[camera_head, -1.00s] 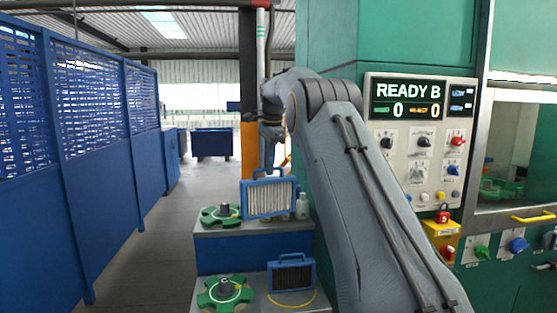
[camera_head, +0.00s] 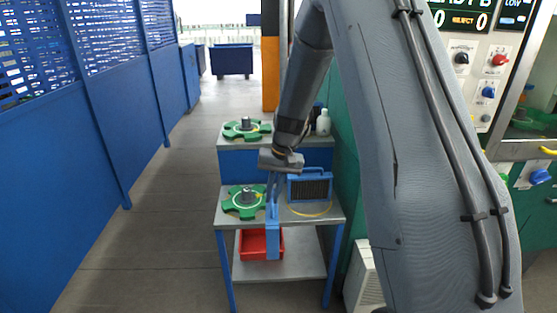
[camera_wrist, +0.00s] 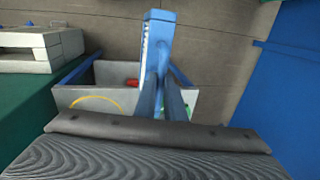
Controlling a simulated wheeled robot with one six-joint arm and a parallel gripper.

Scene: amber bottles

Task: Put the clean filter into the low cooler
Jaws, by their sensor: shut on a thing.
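My gripper (camera_head: 272,192) is shut on the clean filter (camera_head: 273,238), a blue-framed panel seen nearly edge-on, hanging in front of the low table's front edge. In the wrist view the filter (camera_wrist: 158,40) shows its blue frame and a thin white strip on its left side, beyond my gripper (camera_wrist: 163,100). A white louvred unit (camera_head: 362,278), perhaps the low cooler, stands low at the right, partly hidden by my arm. A white box (camera_wrist: 40,48) at the left of the wrist view may be the same unit.
A dark-cored blue filter (camera_head: 310,188) stands on the low table (camera_head: 232,218) beside a green handwheel (camera_head: 244,200). A red bin (camera_head: 247,243) sits on its lower shelf. A higher step behind holds another handwheel (camera_head: 246,128) and bottles (camera_head: 323,122). Floor at the left is clear.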

